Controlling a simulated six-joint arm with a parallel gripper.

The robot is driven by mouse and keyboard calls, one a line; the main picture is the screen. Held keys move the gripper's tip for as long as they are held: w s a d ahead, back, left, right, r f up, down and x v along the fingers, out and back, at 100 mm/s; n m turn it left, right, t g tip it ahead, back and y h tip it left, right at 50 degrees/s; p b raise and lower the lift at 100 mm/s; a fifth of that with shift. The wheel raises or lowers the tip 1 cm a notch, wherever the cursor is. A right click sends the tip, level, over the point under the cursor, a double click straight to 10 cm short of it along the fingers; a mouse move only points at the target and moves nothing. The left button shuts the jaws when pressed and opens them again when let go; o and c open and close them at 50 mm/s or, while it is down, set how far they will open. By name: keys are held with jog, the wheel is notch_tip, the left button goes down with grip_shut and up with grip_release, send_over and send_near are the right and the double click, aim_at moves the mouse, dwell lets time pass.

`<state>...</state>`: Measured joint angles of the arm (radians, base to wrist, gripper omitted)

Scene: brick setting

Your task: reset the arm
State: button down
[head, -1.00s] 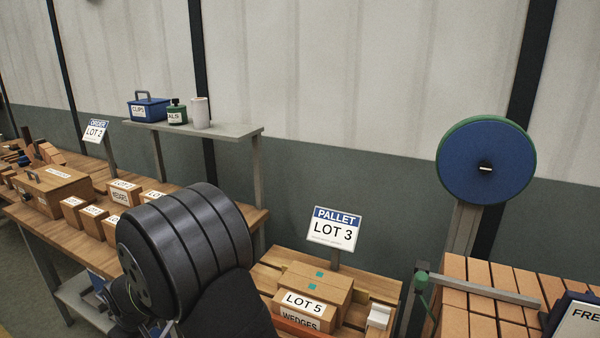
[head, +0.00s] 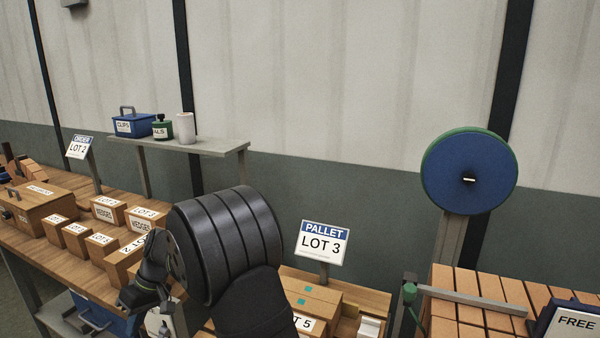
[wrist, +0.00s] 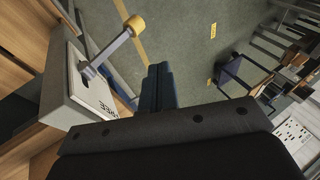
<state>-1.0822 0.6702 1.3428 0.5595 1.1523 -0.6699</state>
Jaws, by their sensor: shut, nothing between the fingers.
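My arm shows in the head view as a thick black ribbed link in front of the workbench and the pallet. My gripper shows in the wrist view (wrist: 160,85), its dark fingers shut together with nothing between them. It points over open grey-green floor.
A wooden bench (head: 22,238) with several small labelled boxes stands at left. A shelf (head: 215,147) holds a blue box, a green jar and a white cup. A LOT 3 sign (head: 322,243) stands behind boxes. A blue reel (head: 468,172) and stacked bricks (head: 470,290) are at right.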

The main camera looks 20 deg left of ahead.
jog(key=v, duration=1)
jog(key=shift+r, duration=0.2)
jog(key=c, duration=2.1)
grip_release()
jog(key=shift+w+d, duration=0.1)
